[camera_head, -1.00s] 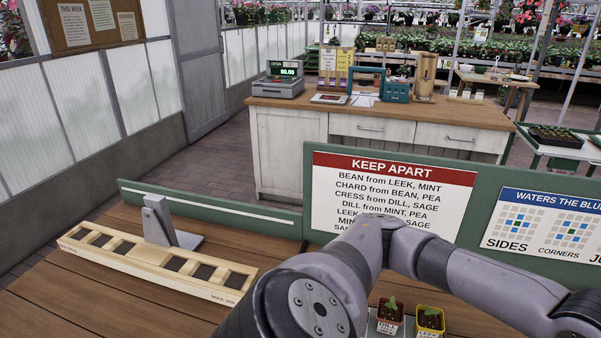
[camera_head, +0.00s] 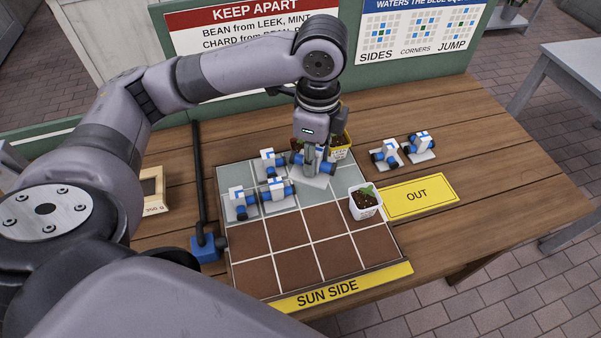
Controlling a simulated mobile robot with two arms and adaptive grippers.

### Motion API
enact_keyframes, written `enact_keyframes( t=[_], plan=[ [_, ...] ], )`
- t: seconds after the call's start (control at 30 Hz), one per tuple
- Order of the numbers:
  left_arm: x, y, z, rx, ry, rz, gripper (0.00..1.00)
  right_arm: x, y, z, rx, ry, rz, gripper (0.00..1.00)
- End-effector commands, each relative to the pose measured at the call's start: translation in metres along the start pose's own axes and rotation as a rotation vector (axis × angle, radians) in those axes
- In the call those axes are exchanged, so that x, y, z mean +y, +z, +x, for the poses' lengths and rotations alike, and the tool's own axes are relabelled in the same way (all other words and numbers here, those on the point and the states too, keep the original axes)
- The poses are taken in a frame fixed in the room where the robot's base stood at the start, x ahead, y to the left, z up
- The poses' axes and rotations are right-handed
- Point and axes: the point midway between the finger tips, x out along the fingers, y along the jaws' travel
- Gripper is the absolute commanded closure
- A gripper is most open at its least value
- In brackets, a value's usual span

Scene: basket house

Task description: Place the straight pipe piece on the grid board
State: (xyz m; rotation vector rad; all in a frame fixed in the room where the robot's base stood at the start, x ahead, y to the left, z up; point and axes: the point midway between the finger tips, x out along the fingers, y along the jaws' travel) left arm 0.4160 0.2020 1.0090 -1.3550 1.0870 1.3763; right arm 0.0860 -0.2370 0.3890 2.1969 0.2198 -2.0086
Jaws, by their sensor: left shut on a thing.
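The grid board (camera_head: 297,268) lies on the wooden table, with grey cells at the back and brown cells in front. My left gripper (camera_head: 313,172) points down over its back right grey cells. It is shut on a pipe piece (camera_head: 328,168) with blue ends, seemingly the straight one; the fingers partly hide it. I cannot tell if its pale base touches the board. Several other white-and-blue pipe pieces (camera_head: 278,189) sit on grey cells to its left. Two more pipe pieces (camera_head: 418,146) stand off the board at the right. My right gripper is not in view.
A white pot with a seedling (camera_head: 365,203) stands at the board's right edge, beside a yellow OUT card (camera_head: 420,197). A yellow pot (camera_head: 341,146) is close behind my gripper.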

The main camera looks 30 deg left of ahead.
Motion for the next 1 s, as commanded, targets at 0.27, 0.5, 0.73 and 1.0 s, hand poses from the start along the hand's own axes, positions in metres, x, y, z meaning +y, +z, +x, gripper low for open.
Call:
enact_keyframes(
  t=[0.27, 0.5, 0.73, 1.0],
  plan=[
    [-0.014, 0.002, -0.007, -0.001, 0.0, 0.509, 1.0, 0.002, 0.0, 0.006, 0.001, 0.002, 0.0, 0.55],
    [-0.024, 0.004, -0.014, 0.0, -0.001, 0.953, 1.0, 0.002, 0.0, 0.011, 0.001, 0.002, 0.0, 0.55],
    [-0.034, 0.006, -0.022, 0.002, -0.002, 1.377, 1.0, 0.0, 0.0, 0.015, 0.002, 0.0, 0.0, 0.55],
    [-0.045, 0.009, -0.031, 0.006, -0.006, 1.875, 1.0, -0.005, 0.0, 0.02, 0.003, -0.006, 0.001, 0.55]
  ],
)
